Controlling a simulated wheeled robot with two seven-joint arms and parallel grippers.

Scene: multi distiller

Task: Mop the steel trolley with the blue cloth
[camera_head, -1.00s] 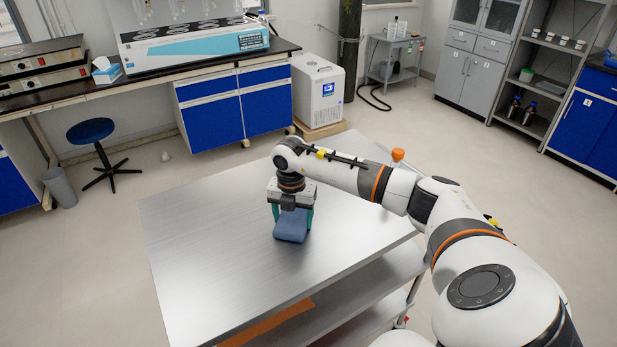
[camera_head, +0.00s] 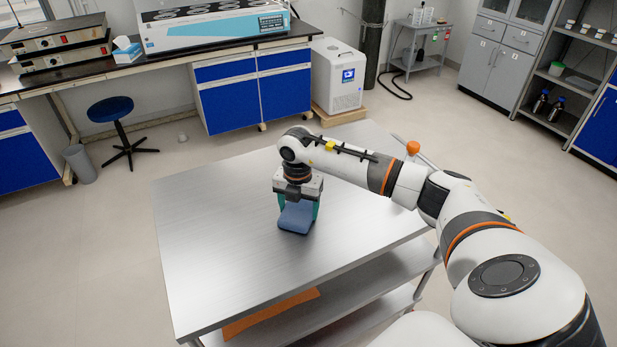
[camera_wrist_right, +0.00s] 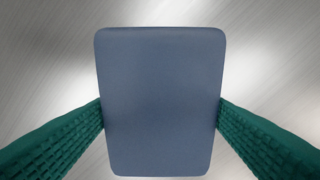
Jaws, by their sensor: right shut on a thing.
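The blue cloth (camera_head: 296,217) is a folded, block-like pad on the top of the steel trolley (camera_head: 220,230). My right gripper (camera_head: 298,207) points down and is shut on the blue cloth, one finger on each side. In the right wrist view the cloth (camera_wrist_right: 160,100) fills the middle, with the green ribbed fingers (camera_wrist_right: 160,122) touching its left and right edges. The brushed steel top shows around it. The cloth appears to be on or just above the surface; its underside is hidden. My left gripper is not in view.
The trolley top is otherwise bare. An orange item (camera_head: 268,312) lies on the trolley's lower shelf. An orange knob (camera_head: 412,147) stands at the right edge.

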